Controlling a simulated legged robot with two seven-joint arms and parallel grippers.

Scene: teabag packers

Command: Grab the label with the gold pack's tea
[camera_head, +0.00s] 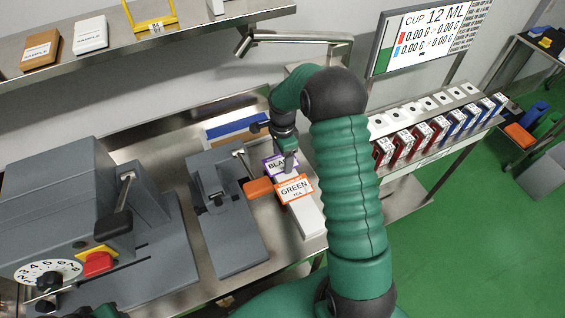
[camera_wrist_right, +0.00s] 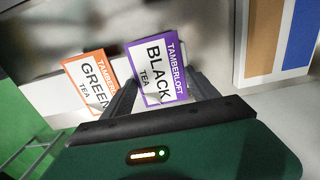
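A purple-bordered BLACK tea label (camera_wrist_right: 158,72) stands in front of my right gripper (camera_wrist_right: 165,95) in the wrist view. The gripper's two dark fingers are apart, one on each side of the label's lower part; I cannot tell whether they touch it. An orange-bordered GREEN tea label (camera_wrist_right: 90,82) stands to its left. In the head view the right gripper (camera_head: 287,160) is over the BLACK label (camera_head: 274,165), partly hiding it, with the GREEN label (camera_head: 295,189) just nearer. No gold pack is clearly identifiable.
A white panel with tan and blue stripes (camera_wrist_right: 279,40) is at right in the wrist view. Grey machines (camera_head: 227,215) stand left of the labels. Red and blue boxes (camera_head: 420,137) line the right bench. Brown (camera_head: 40,49) and white (camera_head: 90,33) sample boxes sit on the upper shelf.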

